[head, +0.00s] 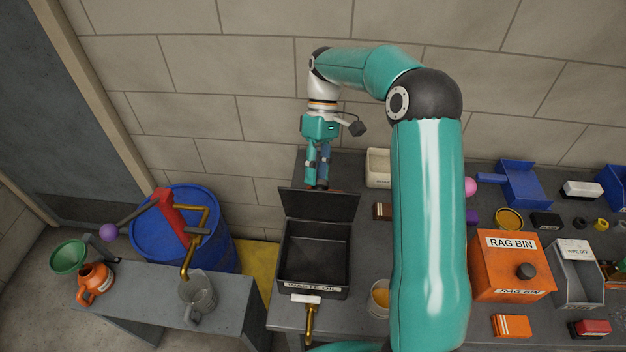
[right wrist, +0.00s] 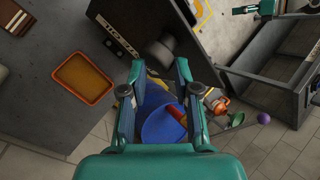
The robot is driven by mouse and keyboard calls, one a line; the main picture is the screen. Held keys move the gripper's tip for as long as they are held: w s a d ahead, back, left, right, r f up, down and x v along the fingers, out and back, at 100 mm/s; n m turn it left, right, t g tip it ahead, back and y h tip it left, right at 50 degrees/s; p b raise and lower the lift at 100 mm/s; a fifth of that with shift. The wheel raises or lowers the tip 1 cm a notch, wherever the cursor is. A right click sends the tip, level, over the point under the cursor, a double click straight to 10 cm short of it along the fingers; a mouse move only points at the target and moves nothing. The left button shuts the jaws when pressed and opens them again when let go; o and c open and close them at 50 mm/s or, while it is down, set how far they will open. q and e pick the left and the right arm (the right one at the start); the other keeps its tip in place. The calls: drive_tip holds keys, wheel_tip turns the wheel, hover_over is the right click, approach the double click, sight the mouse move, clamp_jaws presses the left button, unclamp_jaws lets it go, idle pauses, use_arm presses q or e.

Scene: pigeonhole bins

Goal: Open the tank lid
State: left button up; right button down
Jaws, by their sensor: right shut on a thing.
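The tank is an open black box (head: 315,262) with a white WASTE OIL label on its front rim. Its interior shows dark and empty. The lid (head: 320,206), a dark flat panel, stands upright along the tank's back edge. My right gripper (head: 317,185) is at the lid's top edge, on the wall side, pointing down. In the right wrist view its fingertips (right wrist: 159,64) close around a grey round knob (right wrist: 165,50) on a dark panel, which looks like the lid. What seems to be my left gripper (right wrist: 247,10) shows only in part there, its jaws unclear.
A blue barrel (head: 218,232) with a red hand pump stands left, behind a low grey bench (head: 235,300) holding a clear jug. The orange rag bin (head: 508,278) and several small items fill the table's right.

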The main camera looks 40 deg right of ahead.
drive_tip(key=shift+g+y, duration=0.4)
drive_tip(key=shift+g, duration=0.2)
drive_tip(key=d+f, duration=0.2)
drive_tip(key=f, duration=0.1)
drive_tip(key=shift+w+d, duration=0.35)
drive_tip(key=shift+w, duration=0.05)
use_arm(q)
drive_tip(key=shift+d, duration=0.1)
use_arm(e)
drive_tip(key=shift+w, duration=0.1)
idle(0.8)
idle(0.6)
drive_tip(key=c, duration=0.7)
unclamp_jaws()
drive_tip(key=shift+d, duration=0.1)
drive_tip(key=shift+c, duration=0.2)
drive_tip(key=shift+w+d+f, duration=0.15)
drive_tip(key=shift+w+d, duration=0.05)
drive_tip(key=shift+d, duration=0.15)
use_arm(q)
drive_tip(key=shift+w+d+r, duration=0.1)
drive_tip(key=shift+w+d, duration=0.1)
use_arm(e)
drive_tip(key=shift+a+r, duration=0.1)
drive_tip(key=shift+r, duration=0.2)
